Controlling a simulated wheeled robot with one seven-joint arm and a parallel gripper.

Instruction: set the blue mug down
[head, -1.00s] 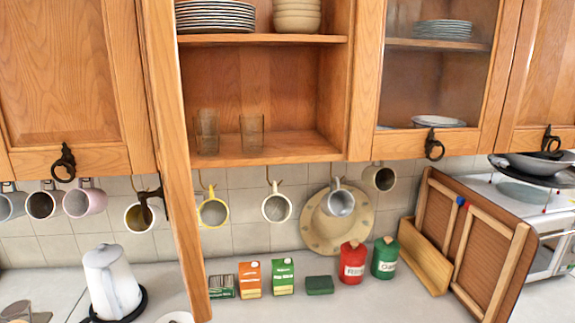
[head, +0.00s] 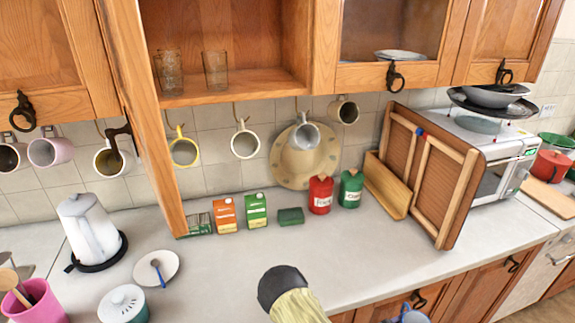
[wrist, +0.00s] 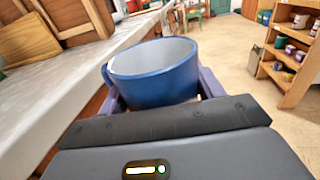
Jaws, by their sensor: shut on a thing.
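The blue mug (wrist: 150,82) is held upright or nearly so between the fingers of my gripper (wrist: 160,98) in the wrist view. Its pale inside faces up and looks empty. The fingers press on its two sides, and its underside is hidden. A small blue part of the mug (head: 408,316) shows at the bottom edge of the head view, in front of the counter's front edge. The grey counter (wrist: 60,95) lies to the left of the mug in the wrist view.
Bare counter (head: 375,250) lies before the red canister (head: 320,195) and green canister (head: 351,188). A kettle (head: 88,230), saucer (head: 170,262) and lidded pot (head: 122,303) stand at left. Mugs hang under the cupboards. A wooden rack (head: 428,175) stands at right.

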